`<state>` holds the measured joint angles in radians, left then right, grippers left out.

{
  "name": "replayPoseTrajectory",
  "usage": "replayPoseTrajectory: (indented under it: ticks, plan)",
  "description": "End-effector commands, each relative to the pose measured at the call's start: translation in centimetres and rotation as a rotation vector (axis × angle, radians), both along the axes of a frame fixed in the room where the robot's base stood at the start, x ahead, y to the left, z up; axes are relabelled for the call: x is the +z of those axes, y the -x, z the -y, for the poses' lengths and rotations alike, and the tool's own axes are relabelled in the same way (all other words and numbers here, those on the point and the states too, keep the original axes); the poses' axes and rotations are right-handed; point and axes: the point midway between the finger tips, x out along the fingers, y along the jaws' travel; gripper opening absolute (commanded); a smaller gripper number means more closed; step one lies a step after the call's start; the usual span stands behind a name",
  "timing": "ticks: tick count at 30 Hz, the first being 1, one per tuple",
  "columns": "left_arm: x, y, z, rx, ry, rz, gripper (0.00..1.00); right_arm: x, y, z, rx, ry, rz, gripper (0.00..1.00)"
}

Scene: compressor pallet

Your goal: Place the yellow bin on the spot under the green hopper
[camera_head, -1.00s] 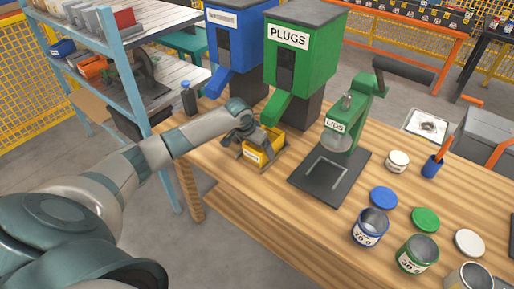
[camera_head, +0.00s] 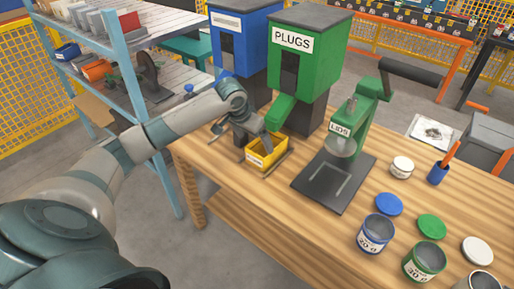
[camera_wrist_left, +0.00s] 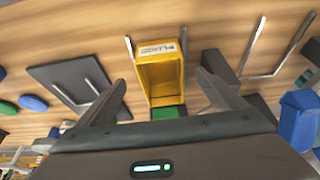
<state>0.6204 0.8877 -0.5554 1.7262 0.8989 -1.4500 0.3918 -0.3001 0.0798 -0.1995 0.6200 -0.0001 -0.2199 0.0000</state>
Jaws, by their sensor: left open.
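The yellow bin (camera_head: 268,156) stands upright on the wooden table, below the chute of the green PLUGS hopper (camera_head: 312,62). In the left wrist view the yellow bin (camera_wrist_left: 160,78) lies between two thin metal rails, and its inside looks empty. The green chute (camera_wrist_left: 168,112) shows at the bin's far end. My left gripper (camera_head: 256,132) is just above and behind the bin's left side. In the wrist view its fingers (camera_wrist_left: 161,84) are spread wide on either side of the bin, apart from its walls. My right gripper is in neither view.
A blue hopper (camera_head: 240,45) stands left of the green one, with an empty rail bracket (camera_wrist_left: 262,75) below it. The green lid press (camera_head: 352,125) stands to the right. Cans (camera_head: 375,232) and lids (camera_head: 432,226) lie at the front right. A blue shelf (camera_head: 140,60) is on the left.

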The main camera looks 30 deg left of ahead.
Motion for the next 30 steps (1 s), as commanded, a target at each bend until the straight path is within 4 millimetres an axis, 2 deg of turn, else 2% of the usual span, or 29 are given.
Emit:
replayPoseTrajectory:
  ticks: [3,9,30]
  plan:
    - [1.4,0.5,0.0,-0.001,0.000,0.003,0.90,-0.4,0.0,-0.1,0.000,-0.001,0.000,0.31]
    - [2.4,0.9,-0.1,0.000,0.000,0.001,0.90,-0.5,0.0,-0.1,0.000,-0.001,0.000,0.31]
    - [2.4,0.9,-0.1,0.000,0.001,0.001,0.90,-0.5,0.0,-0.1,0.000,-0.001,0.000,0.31]
